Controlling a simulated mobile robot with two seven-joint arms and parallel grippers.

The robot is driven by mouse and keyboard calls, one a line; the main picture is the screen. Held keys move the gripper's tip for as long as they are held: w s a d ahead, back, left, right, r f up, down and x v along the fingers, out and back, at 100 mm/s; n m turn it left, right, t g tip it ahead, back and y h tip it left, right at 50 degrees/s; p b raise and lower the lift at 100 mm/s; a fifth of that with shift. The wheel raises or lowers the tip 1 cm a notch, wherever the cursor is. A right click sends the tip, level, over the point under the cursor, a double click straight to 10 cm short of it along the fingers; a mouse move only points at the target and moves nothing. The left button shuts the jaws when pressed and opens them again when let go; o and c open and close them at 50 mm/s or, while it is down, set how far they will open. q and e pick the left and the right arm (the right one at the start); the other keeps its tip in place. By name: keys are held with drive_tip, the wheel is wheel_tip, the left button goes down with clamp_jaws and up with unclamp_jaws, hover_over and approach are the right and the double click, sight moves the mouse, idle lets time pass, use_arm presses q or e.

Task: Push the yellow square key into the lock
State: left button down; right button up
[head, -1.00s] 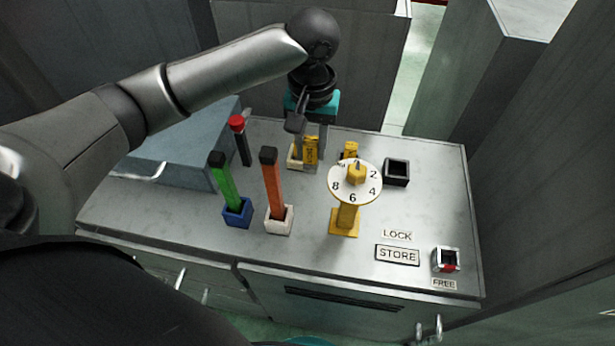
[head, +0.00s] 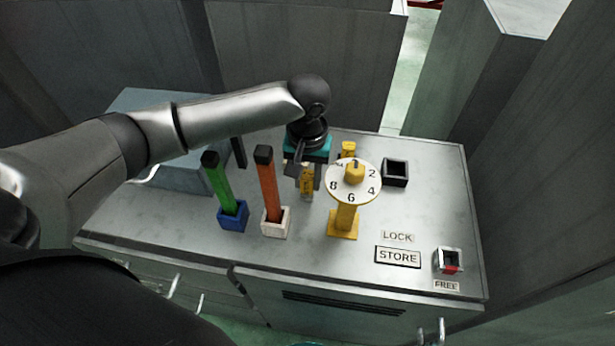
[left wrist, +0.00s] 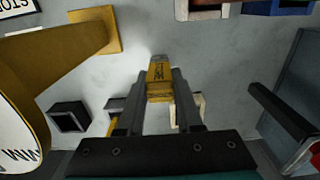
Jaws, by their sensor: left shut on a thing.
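My left gripper (head: 305,185) points down over the bench, left of the numbered dial. It is shut on a yellow square key (head: 307,181), which carries dark lettering. In the left wrist view the key (left wrist: 160,80) sits between the two fingers, apart from the cream square socket (left wrist: 187,110) beside it. A LOCK label (head: 397,237) lies flat at the front right. A small square socket with red inside (head: 448,261) stands right of it, above a FREE label. Which socket is the lock is not clear. My right gripper is not in view.
The white dial (head: 353,182) on a yellow post stands close right of the gripper. Green (head: 217,180) and orange (head: 267,180) bars stand in sockets at left. An empty black socket (head: 395,172) and another yellow piece (head: 348,148) are behind. A STORE plate (head: 397,257) lies in front.

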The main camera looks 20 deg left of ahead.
use_arm(q)
drive_tip(key=shift+f, duration=0.1)
drive_tip(key=c, duration=0.6)
unclamp_jaws()
